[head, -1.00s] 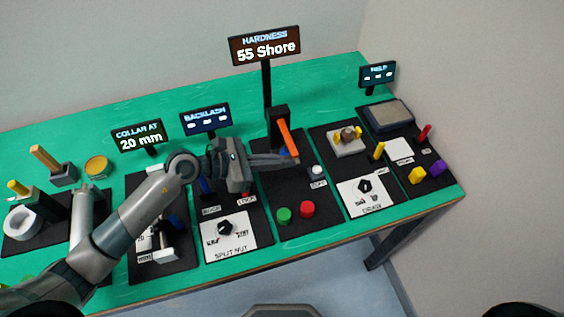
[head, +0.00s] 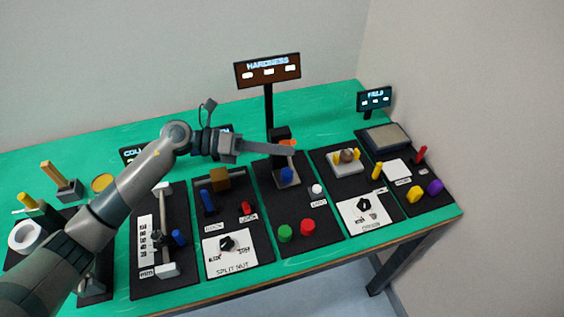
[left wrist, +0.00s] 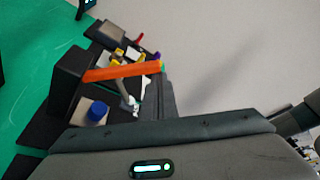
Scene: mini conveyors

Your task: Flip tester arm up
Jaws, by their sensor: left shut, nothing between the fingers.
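The hardness tester's black post (head: 280,133) stands at the back of the middle panel. Its orange arm (head: 289,142) shows as a short piece above my left gripper's fingers, which hide part of it. In the left wrist view the orange arm (left wrist: 122,72) runs from the black post (left wrist: 67,80) to the finger tips. My left gripper (head: 291,151) is shut and empty, with its fingers at the orange arm; contact is hard to tell. A blue round piece (head: 287,172) sits below on a grey base. The HARDNESS display (head: 267,70) shows dashes. My right gripper is out of view.
Green (head: 285,231) and red (head: 307,227) buttons and a white button (head: 316,189) are on the tester's panel. The split-nut panel (head: 230,250) is to its left; a panel with a dial (head: 363,205) is to its right.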

